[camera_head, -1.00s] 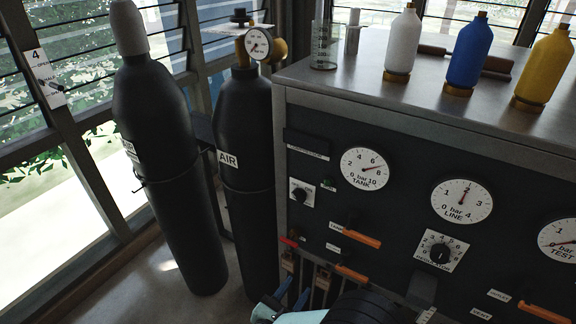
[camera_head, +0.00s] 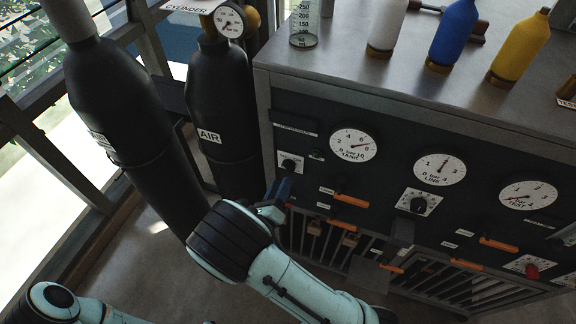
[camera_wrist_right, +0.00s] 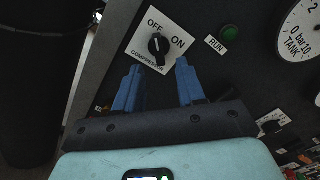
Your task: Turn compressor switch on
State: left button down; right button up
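The compressor switch is a black knob on a white plate on the dark panel (camera_head: 290,163). It shows closely in the right wrist view (camera_wrist_right: 158,45), with OFF at upper left and ON at right. The knob stands roughly upright in that view; which label it points to is hard to tell. My right gripper (camera_wrist_right: 159,78) is open, its blue fingers apart and empty, just below the knob. In the head view it (camera_head: 282,188) is in front of the panel, just below the switch plate. My left gripper is not in view.
A dark green RUN lamp (camera_wrist_right: 230,32) is beside the switch. The TANK gauge (camera_head: 353,145) is to its right, with an orange-handled valve (camera_head: 351,200) below. A black AIR cylinder (camera_head: 222,120) stands close on the left. Bottles stand on the cabinet top (camera_head: 330,70).

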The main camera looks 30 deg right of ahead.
aim_at(287, 170)
jog(key=x, duration=0.5)
jog(key=shift+w, duration=0.15)
jog(key=shift+w+d, duration=0.35)
jog(key=shift+w, duration=0.1)
jog(key=shift+s, duration=0.1)
grip_shut()
jog(key=shift+r, duration=0.1)
dwell(0.8)
